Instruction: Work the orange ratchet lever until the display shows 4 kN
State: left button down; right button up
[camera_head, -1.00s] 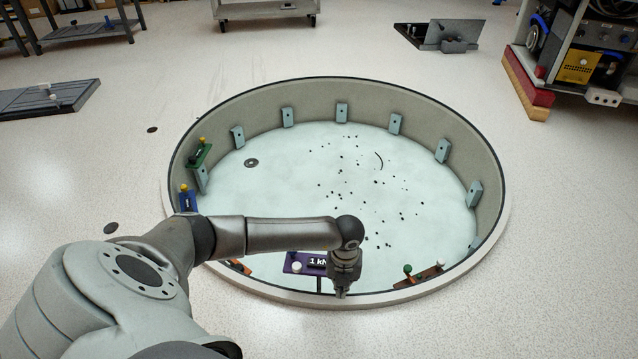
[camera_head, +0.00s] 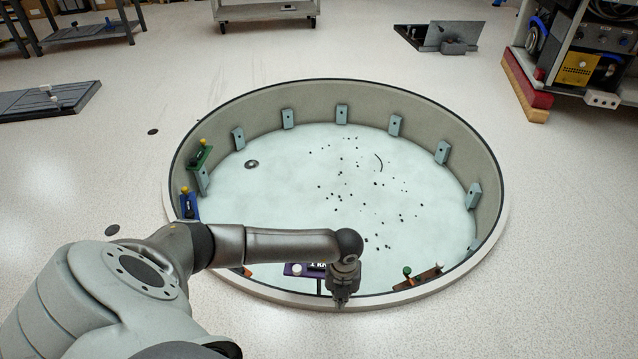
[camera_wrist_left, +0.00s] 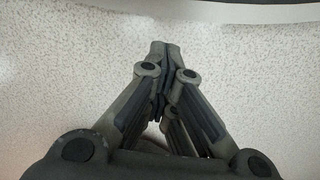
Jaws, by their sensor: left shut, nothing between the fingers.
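The purple display (camera_head: 293,269) stands at the near rim of the round pit. It carries a white knob, and its lettering, partly covered by my left arm, appears to read 1 kN. My left gripper (camera_head: 341,301) points down at the near rim, just right of the display. In the left wrist view its fingers (camera_wrist_left: 160,52) are closed together and empty, above speckled floor. A small orange piece (camera_head: 247,271) shows at the rim left of the display, mostly behind my arm. I cannot tell whether it is the ratchet lever. My right gripper is not in view.
The pit rim (camera_head: 460,292) curves around a pale floor with scattered dark specks. A green unit (camera_head: 199,155) and a blue unit (camera_head: 188,203) sit on the left wall. A brown unit with green and white knobs (camera_head: 421,278) sits at the near right.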

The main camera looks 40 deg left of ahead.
pick_arm(q)
jog(key=shift+s+d+f, duration=0.35)
jog(key=shift+s+f, duration=0.1)
jog(key=shift+s, duration=0.05)
dwell(0.3)
jog(key=c, duration=1)
grip_release()
jog(key=shift+c, duration=0.2)
